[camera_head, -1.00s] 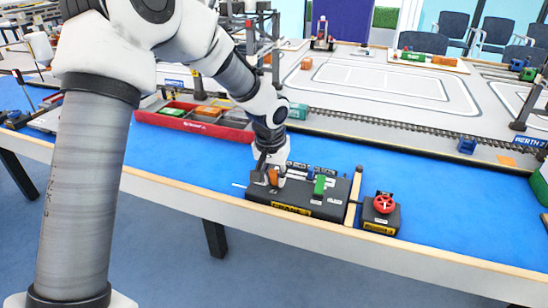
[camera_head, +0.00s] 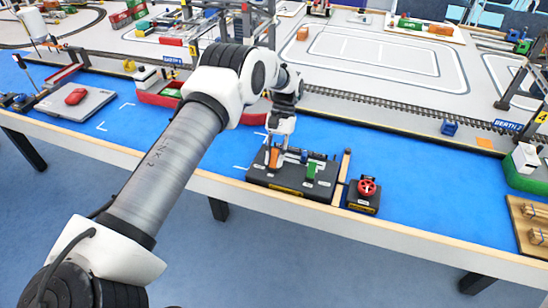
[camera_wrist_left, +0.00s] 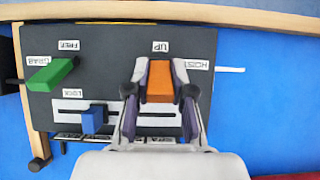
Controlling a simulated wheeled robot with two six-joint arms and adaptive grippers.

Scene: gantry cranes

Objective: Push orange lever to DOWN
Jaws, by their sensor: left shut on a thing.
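The control box (camera_head: 262,180) is dark and lies on the blue table top near its front edge. Its orange lever (camera_head: 275,158) stands at the left part of the box. My left gripper (camera_head: 278,147) is over it, shut on it. In the left wrist view the orange lever (camera_wrist_left: 160,82) sits between the two fingertips (camera_wrist_left: 160,95), just below the UP label (camera_wrist_left: 160,47) in the picture. The HOIST label (camera_wrist_left: 194,65) is beside it. No DOWN label can be read; the gripper body covers that side. My right gripper is not in view.
On the same box are a green lever (camera_head: 312,172) and a blue slider (camera_wrist_left: 94,119). A red wheel (camera_head: 367,187) on a small dark box stands to the right. A red tray (camera_head: 150,97) is behind on the left. The blue mat (camera_head: 420,190) to the right is clear.

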